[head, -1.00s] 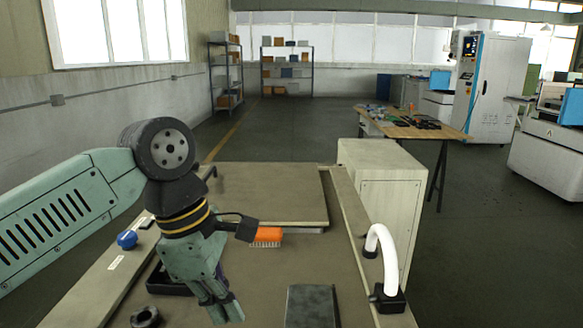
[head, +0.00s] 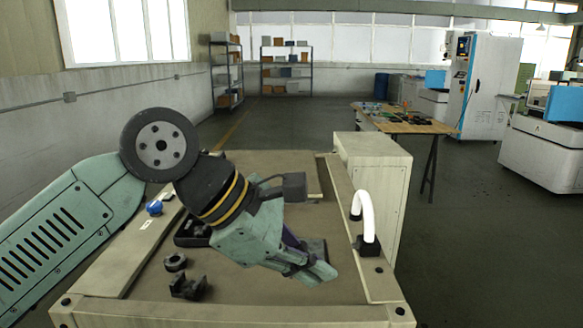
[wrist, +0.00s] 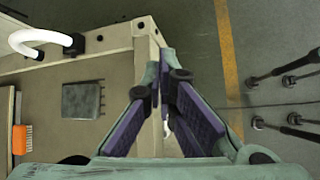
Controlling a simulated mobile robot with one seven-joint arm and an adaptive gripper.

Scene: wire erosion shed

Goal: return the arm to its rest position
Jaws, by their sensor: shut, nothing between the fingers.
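My gripper (head: 322,272) is shut and empty. It is above the right part of the worktop (head: 330,292), tilted down and pointing right in the head view. In the wrist view its two purple-padded fingers (wrist: 168,62) come together at the tips. My arm reaches in from the left, bent at the dark round joint. A dark grey plate (wrist: 83,100) lies flat on the worktop, apart from the fingers; in the head view my gripper partly hides it.
An orange brush (wrist: 21,140) lies on the worktop. A white curved tube (head: 366,212) rises from the right rail. A dark ring (head: 175,262), a dark block (head: 188,287), a black tray (head: 190,232) and a blue knob (head: 154,207) are at left. A cabinet (head: 375,180) stands behind the right rail.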

